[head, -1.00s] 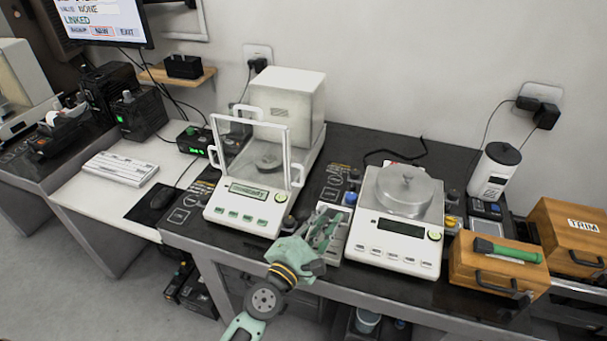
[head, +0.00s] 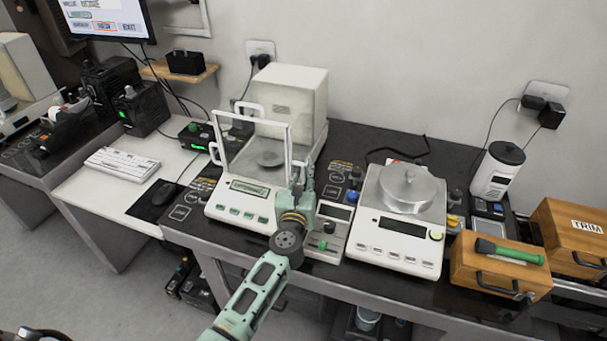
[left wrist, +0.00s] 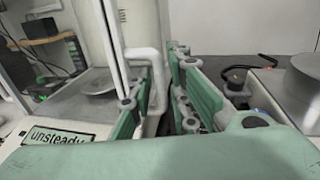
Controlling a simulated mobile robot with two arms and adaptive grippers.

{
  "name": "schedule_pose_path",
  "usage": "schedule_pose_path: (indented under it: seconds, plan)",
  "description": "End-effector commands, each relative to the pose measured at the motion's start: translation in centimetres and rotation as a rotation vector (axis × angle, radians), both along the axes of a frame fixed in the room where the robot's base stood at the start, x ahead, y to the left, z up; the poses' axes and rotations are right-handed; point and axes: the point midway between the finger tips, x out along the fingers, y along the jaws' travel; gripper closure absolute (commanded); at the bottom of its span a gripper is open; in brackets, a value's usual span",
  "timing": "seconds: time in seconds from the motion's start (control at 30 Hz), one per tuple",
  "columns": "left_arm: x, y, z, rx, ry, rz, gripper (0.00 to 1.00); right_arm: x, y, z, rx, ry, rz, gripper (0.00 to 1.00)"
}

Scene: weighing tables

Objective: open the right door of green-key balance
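The green-key balance (head: 243,212) stands on the dark table, with a clear draft shield and a pan inside. Its display (left wrist: 58,138) reads "unsteady" in the left wrist view. The right door shows edge-on, and its white handle (left wrist: 154,88) stands between my left gripper's fingers in the left wrist view. My left gripper (head: 303,180) is at the right side of the balance, with its fingers apart on either side of the handle. I cannot tell whether a finger touches it. In the head view the gripper mostly hides the handle.
A second balance (head: 397,236) with a round metal-covered pan stands close to the right. A small control box (head: 327,241) sits between the two balances. Wooden boxes (head: 487,262) stand farther right. A keyboard (head: 122,164) lies on the lower white desk at left.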

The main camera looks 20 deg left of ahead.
Motion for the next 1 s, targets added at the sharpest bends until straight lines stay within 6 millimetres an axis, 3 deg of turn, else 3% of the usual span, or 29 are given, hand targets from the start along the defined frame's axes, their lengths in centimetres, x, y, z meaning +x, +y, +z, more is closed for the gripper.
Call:
schedule_pose_path:
  seconds: [0.27,0.5,1.0]
  plan:
    - [0.26,0.02,-0.03,0.000,0.001,-0.001,0.83,-0.13,0.23,-0.02,0.002,0.003,0.000,0.60]
    - [0.24,0.02,-0.03,0.001,0.001,-0.001,1.00,-0.18,0.19,-0.03,0.002,0.004,0.001,0.60]
    - [0.28,0.01,-0.05,0.001,0.001,0.000,1.00,-0.23,-0.35,-0.07,-0.004,0.004,0.004,0.60]
